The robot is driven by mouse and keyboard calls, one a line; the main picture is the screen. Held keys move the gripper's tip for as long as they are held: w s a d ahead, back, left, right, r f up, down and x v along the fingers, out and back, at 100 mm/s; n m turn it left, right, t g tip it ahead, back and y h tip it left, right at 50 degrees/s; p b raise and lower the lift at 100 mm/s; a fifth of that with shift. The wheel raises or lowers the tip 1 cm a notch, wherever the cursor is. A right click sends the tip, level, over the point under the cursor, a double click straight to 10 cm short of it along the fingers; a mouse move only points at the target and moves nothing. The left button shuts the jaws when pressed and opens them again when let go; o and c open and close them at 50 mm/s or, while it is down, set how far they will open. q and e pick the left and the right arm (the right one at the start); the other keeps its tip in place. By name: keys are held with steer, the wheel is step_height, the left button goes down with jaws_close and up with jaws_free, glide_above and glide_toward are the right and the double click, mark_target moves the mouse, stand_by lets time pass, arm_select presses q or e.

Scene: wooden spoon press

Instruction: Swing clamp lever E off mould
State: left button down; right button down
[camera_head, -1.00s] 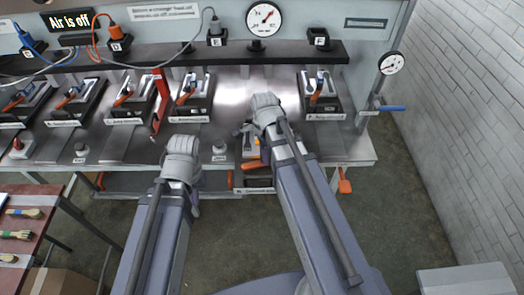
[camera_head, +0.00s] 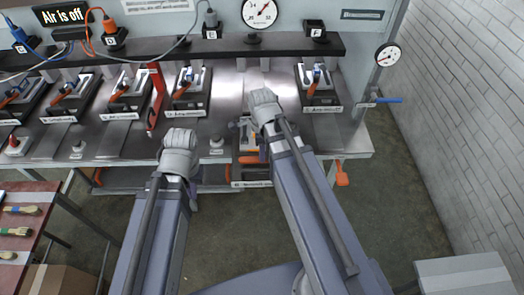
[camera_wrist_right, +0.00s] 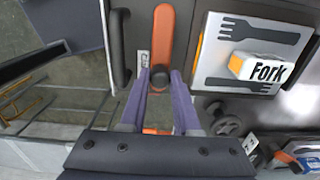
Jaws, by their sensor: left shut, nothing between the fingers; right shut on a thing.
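The mould station stands at the front middle of the bench, partly hidden by my right arm in the head view. In the right wrist view the grey mould plate (camera_wrist_right: 213,62) has fork outlines and a block marked "Fork" (camera_wrist_right: 265,70). The orange clamp lever (camera_wrist_right: 164,35) lies beside the plate, with a dark round knob (camera_wrist_right: 160,76) on it. My right gripper (camera_wrist_right: 160,92) is shut on the knob, one purple finger on each side. My left gripper (camera_head: 192,196) is shut and empty, hanging in front of the bench, left of the station.
Several similar clamp stations (camera_head: 187,93) line the bench, with another at the right (camera_head: 319,86). A lit sign (camera_head: 62,14) reads "Air is off". A table with brushes (camera_head: 22,210) stands at the left. A brick wall (camera_head: 455,130) closes off the right.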

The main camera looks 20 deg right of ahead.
steer(key=c, duration=0.6)
jaws_free()
steer(key=shift+c, duration=0.2)
steer(key=shift+r, duration=0.1)
step_height(320, 180, up, 8)
steer(key=p, duration=0.8)
steer(key=shift+f, duration=0.2)
